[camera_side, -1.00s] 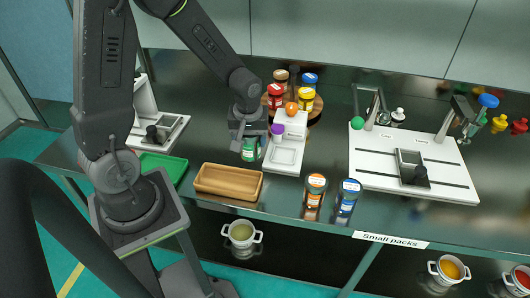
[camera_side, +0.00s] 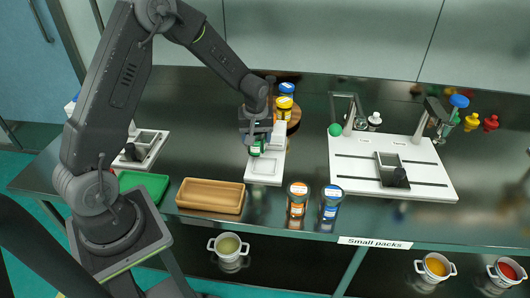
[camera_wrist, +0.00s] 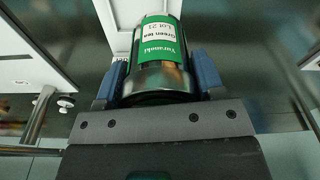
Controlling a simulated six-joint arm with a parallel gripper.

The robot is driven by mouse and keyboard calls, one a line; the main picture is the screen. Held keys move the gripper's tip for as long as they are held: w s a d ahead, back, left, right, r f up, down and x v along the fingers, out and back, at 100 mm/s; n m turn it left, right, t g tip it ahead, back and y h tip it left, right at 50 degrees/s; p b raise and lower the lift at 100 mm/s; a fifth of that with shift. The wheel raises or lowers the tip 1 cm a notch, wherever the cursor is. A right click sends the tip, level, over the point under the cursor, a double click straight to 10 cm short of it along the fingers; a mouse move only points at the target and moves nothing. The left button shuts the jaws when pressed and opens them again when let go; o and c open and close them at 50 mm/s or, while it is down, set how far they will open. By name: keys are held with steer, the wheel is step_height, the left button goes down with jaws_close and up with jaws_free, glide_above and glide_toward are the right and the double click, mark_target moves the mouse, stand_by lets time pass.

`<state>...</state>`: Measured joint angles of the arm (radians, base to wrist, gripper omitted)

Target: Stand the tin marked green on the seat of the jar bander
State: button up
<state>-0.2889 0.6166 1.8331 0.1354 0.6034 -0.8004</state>
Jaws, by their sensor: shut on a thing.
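The tin marked green (camera_side: 257,148) has a green and white label and a metal end. My gripper (camera_side: 256,131) is shut on the tin, and in the wrist view the label reads "Green tea" between the blue fingertips (camera_wrist: 160,80). The white machine with a square plate, which looks like the jar bander (camera_side: 264,173), is directly below and behind the tin. The tin is over the rear part of its plate. I cannot tell whether it touches the plate. My gripper hides part of the machine's upright block.
An orange-labelled jar (camera_side: 297,199) and a blue-labelled jar (camera_side: 330,203) stand just right of the machine. A wooden tray (camera_side: 210,196) and a green tray (camera_side: 144,185) are to the left. A white slotted board (camera_side: 430,180) is at right.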

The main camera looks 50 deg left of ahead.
mark_target(265, 152)
steer(key=shift+w+d+f, duration=0.8)
steer(key=shift+w+d, duration=0.1)
steer(key=shift+d, duration=0.15)
steer(key=shift+f, duration=2)
steer(key=o, duration=1)
steer(key=shift+f, duration=0.15)
